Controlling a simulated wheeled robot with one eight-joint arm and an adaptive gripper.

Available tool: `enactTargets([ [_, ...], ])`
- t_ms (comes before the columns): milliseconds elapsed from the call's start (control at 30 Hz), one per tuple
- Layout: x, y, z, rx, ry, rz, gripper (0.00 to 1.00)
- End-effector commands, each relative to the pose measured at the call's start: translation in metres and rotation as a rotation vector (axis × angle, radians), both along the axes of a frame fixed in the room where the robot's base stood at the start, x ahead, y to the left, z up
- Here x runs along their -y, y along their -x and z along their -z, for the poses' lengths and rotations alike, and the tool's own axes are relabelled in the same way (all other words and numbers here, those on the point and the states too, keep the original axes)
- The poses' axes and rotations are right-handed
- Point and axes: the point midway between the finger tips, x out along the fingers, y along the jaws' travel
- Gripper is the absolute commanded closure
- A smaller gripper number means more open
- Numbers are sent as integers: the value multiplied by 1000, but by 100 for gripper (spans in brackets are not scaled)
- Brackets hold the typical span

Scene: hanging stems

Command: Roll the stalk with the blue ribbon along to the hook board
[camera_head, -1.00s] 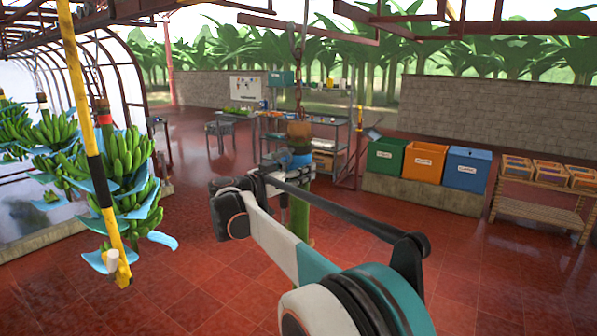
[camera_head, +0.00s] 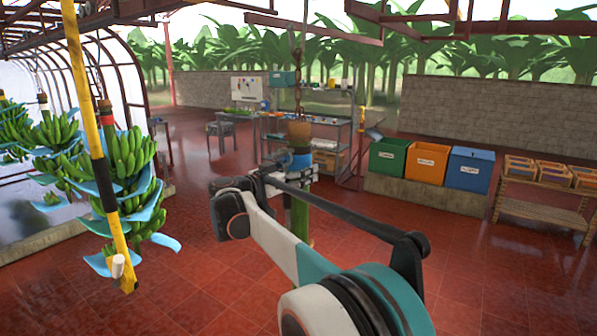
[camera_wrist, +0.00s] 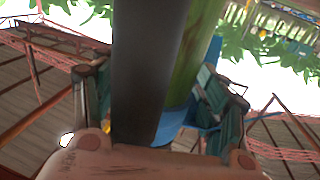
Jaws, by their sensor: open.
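The stalk with the blue ribbon (camera_head: 299,161) hangs upright from a chain near the middle of the head view. It has a brown top, and its green lower part shows below my arm. My gripper (camera_head: 288,174) is at the stalk just below the ribbon. In the wrist view, my gripper (camera_wrist: 160,97) is open, with one finger on each side of the green stalk (camera_wrist: 190,65). Blue ribbon (camera_wrist: 172,125) shows low on it. A dark strip covers the stalk's left side; I cannot tell whether the fingers touch. A white board (camera_head: 249,88) at the back may be the hook board.
A yellow-and-black pole (camera_head: 97,140) stands at left before hanging banana bunches (camera_head: 130,155). Metal shelves (camera_head: 330,140) stand behind the stalk. Green (camera_head: 387,157), orange (camera_head: 425,161) and blue (camera_head: 469,170) bins stand at right. Red floor (camera_head: 200,270) is clear at front left.

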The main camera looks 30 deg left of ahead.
Motion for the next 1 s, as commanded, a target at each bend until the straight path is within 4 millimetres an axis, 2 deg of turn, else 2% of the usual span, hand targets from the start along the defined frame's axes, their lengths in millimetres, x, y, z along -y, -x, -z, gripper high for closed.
enactTargets([
  [267, -3, 7, 0, 1, 0, -2, 33],
  [367, -7, 20, -1, 1, 0, -2, 33],
  [700, -25, 85, 0, 0, 0, -3, 33],
  [900, -32, 109, 0, 0, 0, -2, 33],
  [1000, -32, 114, 0, 0, 0, 0, 33],
])
